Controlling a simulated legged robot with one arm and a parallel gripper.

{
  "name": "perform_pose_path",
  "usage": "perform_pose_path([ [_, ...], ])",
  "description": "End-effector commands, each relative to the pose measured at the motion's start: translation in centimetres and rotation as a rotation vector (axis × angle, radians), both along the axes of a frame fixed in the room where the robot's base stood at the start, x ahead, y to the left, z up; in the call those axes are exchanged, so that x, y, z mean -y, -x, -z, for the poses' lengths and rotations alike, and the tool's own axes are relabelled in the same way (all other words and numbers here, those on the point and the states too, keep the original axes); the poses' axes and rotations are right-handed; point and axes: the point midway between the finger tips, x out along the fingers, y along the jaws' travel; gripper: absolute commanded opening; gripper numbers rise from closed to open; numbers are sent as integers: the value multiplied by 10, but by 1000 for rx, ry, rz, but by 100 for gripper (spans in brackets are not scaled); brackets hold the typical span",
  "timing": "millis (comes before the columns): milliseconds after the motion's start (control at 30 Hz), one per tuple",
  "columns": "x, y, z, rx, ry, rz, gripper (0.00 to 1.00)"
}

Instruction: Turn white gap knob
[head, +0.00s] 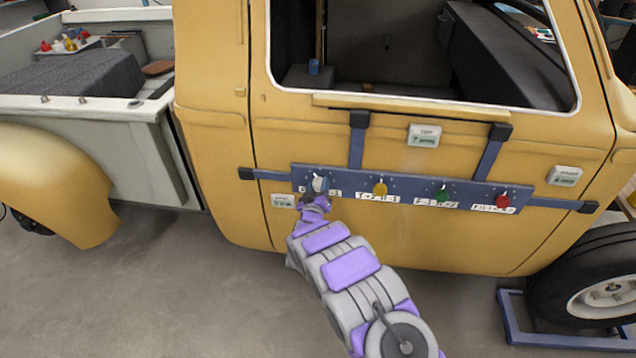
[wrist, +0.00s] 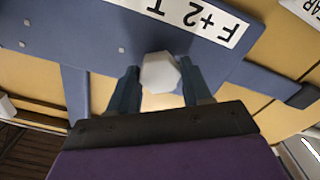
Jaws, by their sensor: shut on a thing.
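The white knob (head: 320,184) is at the left end of a blue panel strip (head: 350,182) on the yellow truck's door. In the wrist view the white knob (wrist: 160,72) is a faceted head between my two dark fingers. My gripper (head: 317,195) reaches it from below and is shut on it; it also shows in the wrist view (wrist: 159,84). The contact faces are partly hidden. A white label (wrist: 200,14) is beside the knob.
Yellow (head: 380,188), green (head: 442,194) and red (head: 503,201) knobs sit in a row to the right on the same strip. Blue straps hold the strip to the door. The floor in front of the truck is clear at the left.

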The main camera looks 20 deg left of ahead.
Motion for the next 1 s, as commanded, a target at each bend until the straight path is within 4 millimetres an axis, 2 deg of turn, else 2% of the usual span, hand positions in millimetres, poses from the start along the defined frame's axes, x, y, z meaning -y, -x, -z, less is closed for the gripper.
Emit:
perform_pose_path([
  [433, -6, 2, -1, 56, 224, -8, 18],
  [1000, -7, 2, 0, 65, 257, -10, 18],
])
